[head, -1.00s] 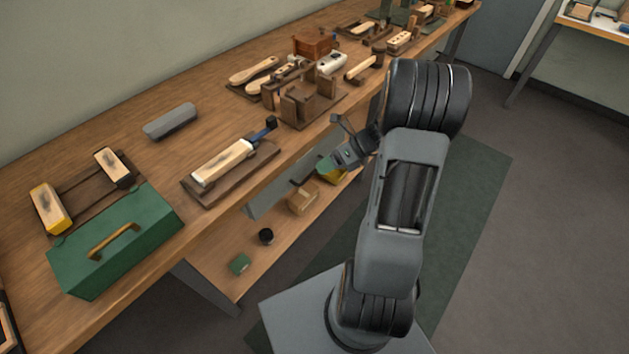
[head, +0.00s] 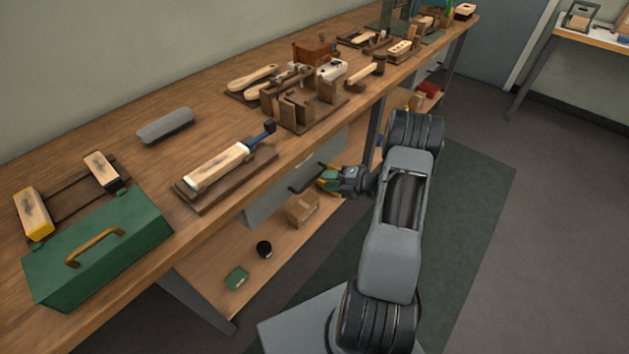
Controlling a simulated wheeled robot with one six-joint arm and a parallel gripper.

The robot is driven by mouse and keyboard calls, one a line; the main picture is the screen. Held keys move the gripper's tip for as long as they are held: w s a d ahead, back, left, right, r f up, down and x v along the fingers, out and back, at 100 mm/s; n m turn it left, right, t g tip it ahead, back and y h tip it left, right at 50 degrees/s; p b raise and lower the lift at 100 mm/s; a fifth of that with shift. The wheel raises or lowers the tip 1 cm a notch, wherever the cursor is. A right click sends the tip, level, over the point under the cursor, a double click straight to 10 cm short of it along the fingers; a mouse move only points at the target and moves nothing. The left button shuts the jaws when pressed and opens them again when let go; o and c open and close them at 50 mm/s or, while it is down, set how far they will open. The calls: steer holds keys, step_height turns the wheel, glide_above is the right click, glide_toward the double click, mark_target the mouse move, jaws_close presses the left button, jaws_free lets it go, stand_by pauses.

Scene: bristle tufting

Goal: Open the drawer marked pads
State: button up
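A grey drawer front (head: 268,203) sits under the front edge of the workbench and looks closed. A dark bar handle (head: 306,179) stands out from it. No marking on the drawer is readable from here. My gripper (head: 331,179) is low beside the bench, just right of the handle, and points left towards it. A small gap seems to separate them, but contact is hard to judge. Green and yellow patches show at the gripper's end; I cannot tell whether they are fingertips or something behind. The finger opening is too small to make out.
The workbench (head: 120,140) carries a green toolbox (head: 120,245), a brush in a holder (head: 220,165) and wooden fixtures. The lower shelf (head: 215,255) holds a cardboard box (head: 302,209), a black jar (head: 264,249) and a green box (head: 236,278). Floor on the right is clear.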

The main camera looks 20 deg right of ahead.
mark_target(316, 179)
steer(key=shift+b+x, duration=0.3)
steer(key=shift+x, duration=2.45)
steer(key=shift+c, duration=0.2)
jaws_close()
